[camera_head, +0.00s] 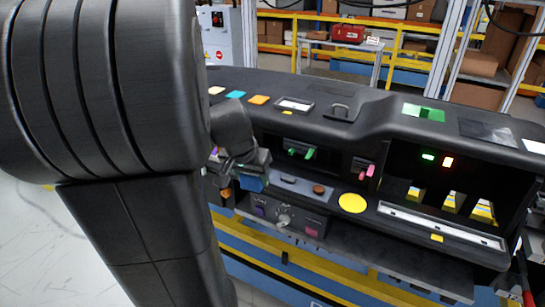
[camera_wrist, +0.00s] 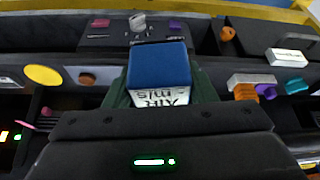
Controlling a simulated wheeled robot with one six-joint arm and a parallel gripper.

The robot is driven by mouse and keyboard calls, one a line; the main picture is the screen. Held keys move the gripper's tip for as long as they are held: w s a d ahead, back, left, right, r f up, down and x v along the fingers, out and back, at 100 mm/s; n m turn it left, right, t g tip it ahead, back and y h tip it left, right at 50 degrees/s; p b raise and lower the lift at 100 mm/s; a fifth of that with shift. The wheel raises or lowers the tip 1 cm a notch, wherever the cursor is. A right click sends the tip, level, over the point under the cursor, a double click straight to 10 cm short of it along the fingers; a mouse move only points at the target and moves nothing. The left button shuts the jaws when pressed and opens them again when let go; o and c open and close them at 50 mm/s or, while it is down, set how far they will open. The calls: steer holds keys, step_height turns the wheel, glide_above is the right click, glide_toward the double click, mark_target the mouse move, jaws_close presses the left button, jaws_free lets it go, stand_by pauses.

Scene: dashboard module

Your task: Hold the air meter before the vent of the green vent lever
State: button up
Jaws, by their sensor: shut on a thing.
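The air meter is a blue block with a white face lettered "AIR m/s" (camera_wrist: 160,72). My gripper (camera_wrist: 160,85) is shut on it, a dark green finger on each side. In the head view the meter's blue body (camera_head: 252,184) shows beneath my gripper (camera_head: 250,166), in front of the dashboard's left part. The green vent lever (camera_head: 308,153) sits in a dark vent opening (camera_head: 292,145), right of and a little above the meter, apart from it. I cannot make out the green lever in the wrist view.
A pink lever (camera_head: 369,172) sits in another vent further right. A yellow disc (camera_head: 352,203), a brown knob (camera_head: 319,189) and a lower control panel (camera_head: 284,215) are on the dashboard front. My arm covers the dashboard's left end. Orange and purple knobs (camera_wrist: 245,90) show beside the meter in the wrist view.

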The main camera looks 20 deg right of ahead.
steer(key=s+d+r+m, duration=0.1)
steer(key=d+r, duration=0.2)
steer(key=d, duration=0.2)
steer(key=shift+s+m+g+p, duration=0.2)
steer(key=shift+m+g+p, duration=0.1)
steer(key=shift+m, duration=0.1)
steer(key=shift+w+d+f+b, duration=0.4)
steer(key=shift+w+d+f, duration=0.4)
steer(key=shift+w+d, duration=0.35)
steer(key=shift+w+d+f+b, duration=0.35)
steer(key=shift+w+d+f, duration=0.55)
steer(key=shift+d, duration=0.45)
steer(key=shift+w+d+f+b, duration=0.4)
steer(key=shift+w+d+f, duration=0.3)
steer(key=shift+w+d, duration=0.5)
